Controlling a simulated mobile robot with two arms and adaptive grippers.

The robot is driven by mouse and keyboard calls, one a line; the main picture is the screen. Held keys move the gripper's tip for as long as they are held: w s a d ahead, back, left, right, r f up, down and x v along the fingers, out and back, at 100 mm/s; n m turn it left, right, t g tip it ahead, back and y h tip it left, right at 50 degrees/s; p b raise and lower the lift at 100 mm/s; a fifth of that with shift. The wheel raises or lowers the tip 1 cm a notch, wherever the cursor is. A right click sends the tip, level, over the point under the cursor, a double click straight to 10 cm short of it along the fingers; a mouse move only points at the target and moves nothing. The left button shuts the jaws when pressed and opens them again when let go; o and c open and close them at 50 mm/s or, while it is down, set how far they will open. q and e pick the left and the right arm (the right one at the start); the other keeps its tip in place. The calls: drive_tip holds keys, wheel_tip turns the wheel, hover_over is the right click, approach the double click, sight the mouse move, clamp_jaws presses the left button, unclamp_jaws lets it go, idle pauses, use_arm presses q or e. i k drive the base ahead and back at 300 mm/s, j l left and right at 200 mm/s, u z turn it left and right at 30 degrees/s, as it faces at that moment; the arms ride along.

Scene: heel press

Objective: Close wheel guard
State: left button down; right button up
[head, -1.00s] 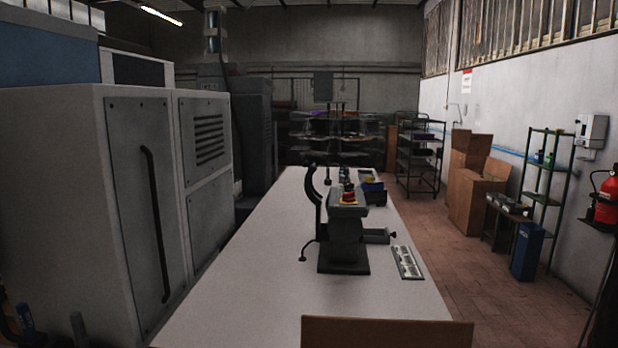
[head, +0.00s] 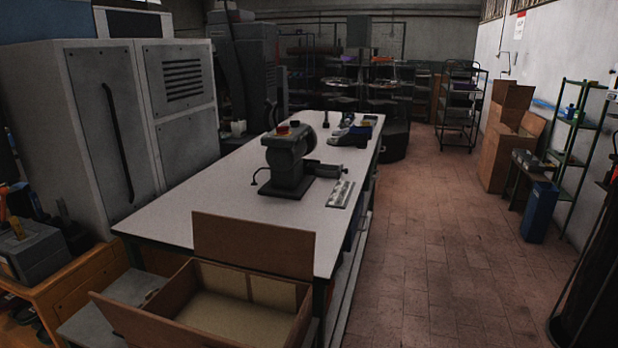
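The grey machine (head: 287,160) stands upright on the white table (head: 225,187), beyond the cardboard box. A yellow and red button is on its top. A dark rounded part shows at the machine's upper right side; I cannot tell whether it is the wheel guard or the wheel, nor whether the guard is open or closed. A thin lever sticks out at the machine's lower left and a dark block on an arm at its lower right. Neither of my grippers is in the head view.
An open cardboard box (head: 230,312) stands in front of the table's near end. A wooden bench (head: 60,290) with tools is at the left, by a large grey cabinet (head: 115,120). The tiled floor (head: 430,230) right of the table is clear. Shelves and a blue bin (head: 540,212) line the right.

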sight(273, 118)
drive_tip(key=i+l+u, duration=0.1)
drive_tip(key=l, duration=0.3)
drive_tip(key=i+l+u, duration=0.1)
drive_tip(key=l, duration=0.35)
drive_tip(key=i+l, duration=0.2)
drive_tip(key=l, duration=0.25)
drive_tip(key=i+l+u, duration=0.15)
drive_tip(key=l, duration=0.25)
drive_tip(key=l+u, duration=0.1)
drive_tip(key=l, duration=0.35)
